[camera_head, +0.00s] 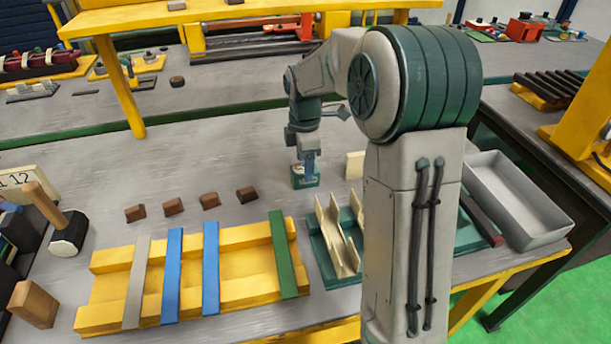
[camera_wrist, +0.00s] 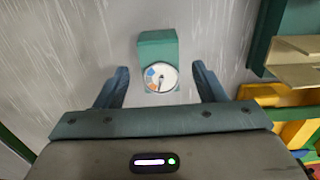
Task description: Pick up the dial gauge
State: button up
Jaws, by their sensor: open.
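The dial gauge (camera_wrist: 161,77) has a round white face with coloured sectors, set on a green block (camera_wrist: 157,47). In the wrist view it sits between and slightly ahead of the two blue fingers of my gripper (camera_wrist: 160,85). The fingers are apart, with clear space on both sides of the gauge. In the head view the gauge (camera_head: 304,176) stands on the grey bench, and my gripper (camera_head: 309,160) is right over or at it. The fingers partly cover it there, and I cannot tell whether they touch it.
A yellow rack (camera_head: 110,260) with coloured bars lies at the front left, with several brown blocks (camera_head: 172,206) behind it. A green holder (camera_head: 322,262) with cream pieces is in front of the gauge. A mallet (camera_head: 68,232) lies left; a grey tray (camera_head: 520,205) is right.

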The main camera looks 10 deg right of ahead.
notch_tip(320, 180, down, 4)
jog(key=shift+r, duration=0.1)
jog(key=c, duration=1.1)
